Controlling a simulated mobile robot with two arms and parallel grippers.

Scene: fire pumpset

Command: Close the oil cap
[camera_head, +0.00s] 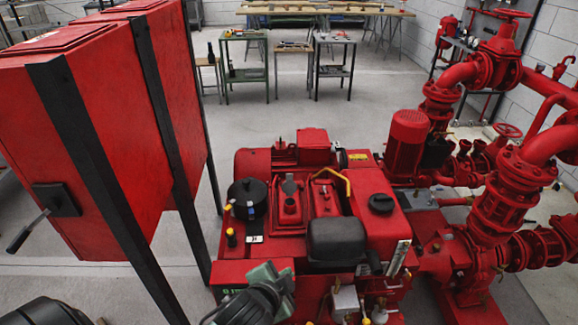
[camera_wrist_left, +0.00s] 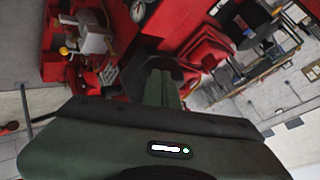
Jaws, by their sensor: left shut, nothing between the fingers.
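A red engine pumpset (camera_head: 285,240) stands in front of me. A round black cap (camera_head: 381,203) sits on the red tank at its right side. A small yellow-topped fitting (camera_head: 231,237) stands at its left side. I cannot tell for sure which is the oil cap. My left gripper (camera_head: 268,275), green-grey, is over the front left of the engine, left of the black cap and apart from it. In the left wrist view my left gripper (camera_wrist_left: 162,88) is shut and empty, pointing at blurred red and black engine parts. My right gripper is not in view.
A tall red cabinet (camera_head: 110,110) with black posts stands close on the left. Red pipes and valves (camera_head: 500,190) fill the right side. A black box (camera_head: 336,238) and a yellow bent handle (camera_head: 330,178) rise from the engine. Open floor lies behind, before the workbenches (camera_head: 245,70).

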